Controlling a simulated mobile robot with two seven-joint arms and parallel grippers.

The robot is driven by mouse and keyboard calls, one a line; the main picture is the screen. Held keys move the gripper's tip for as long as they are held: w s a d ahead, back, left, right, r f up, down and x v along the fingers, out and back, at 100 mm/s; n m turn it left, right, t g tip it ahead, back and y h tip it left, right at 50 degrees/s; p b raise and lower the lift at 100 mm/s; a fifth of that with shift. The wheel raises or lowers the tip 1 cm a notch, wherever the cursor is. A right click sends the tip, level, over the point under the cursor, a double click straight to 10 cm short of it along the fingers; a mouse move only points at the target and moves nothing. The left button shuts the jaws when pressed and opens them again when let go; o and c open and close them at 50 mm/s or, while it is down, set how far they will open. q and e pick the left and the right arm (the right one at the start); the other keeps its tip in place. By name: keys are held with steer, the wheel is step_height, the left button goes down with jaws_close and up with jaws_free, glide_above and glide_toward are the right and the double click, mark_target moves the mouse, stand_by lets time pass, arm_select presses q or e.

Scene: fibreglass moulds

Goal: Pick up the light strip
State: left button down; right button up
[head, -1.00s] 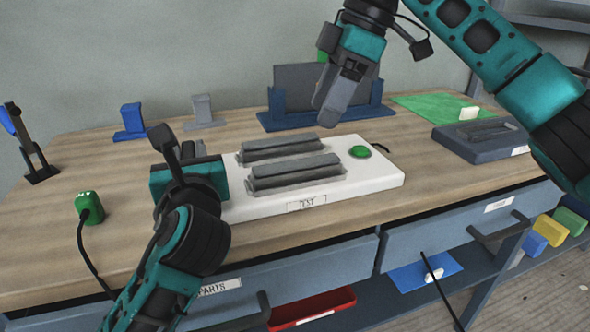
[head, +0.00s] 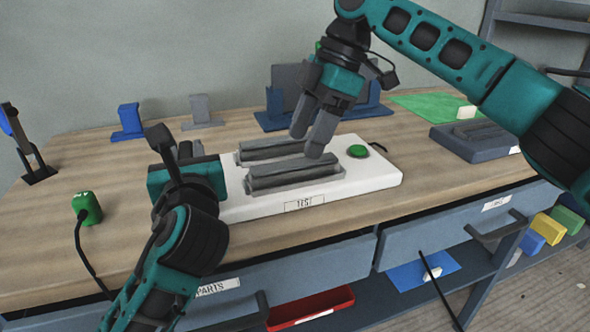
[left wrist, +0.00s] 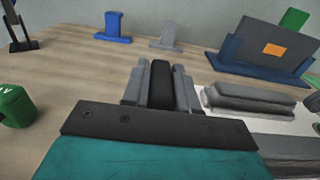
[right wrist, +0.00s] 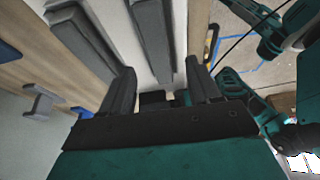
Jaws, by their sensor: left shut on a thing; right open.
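Two long grey bars lie side by side on a white board labelled TEST (head: 385,180), the back bar (head: 275,149) and the front bar (head: 290,172). I cannot tell which is the light strip. My right gripper (head: 308,140) is open and points down over the bars; its fingers (right wrist: 160,80) show nothing held between them. My left gripper (left wrist: 160,68) is beside the board's left end, shut on a dark block-like thing (left wrist: 161,86); in the head view its fingers are mostly hidden behind its own hand.
A green button (head: 357,151) is on the board's right. A dark panel in a blue stand (head: 375,111) is behind. A dark blue tray (head: 462,148) sits right, a green plug (head: 87,207) left. Blue (head: 130,122) and grey (head: 206,111) holders stand at the back.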

mark_target(295, 162)
steer(key=x, duration=0.4)
steer(key=shift+f, duration=0.2)
steer(key=shift+c, duration=0.3)
jaws_close()
steer(key=shift+r, duration=0.1)
arm_select(q)
steer(key=c, duration=0.8)
jaws_free()
arm_select(e)
step_height(295, 162, up, 10)
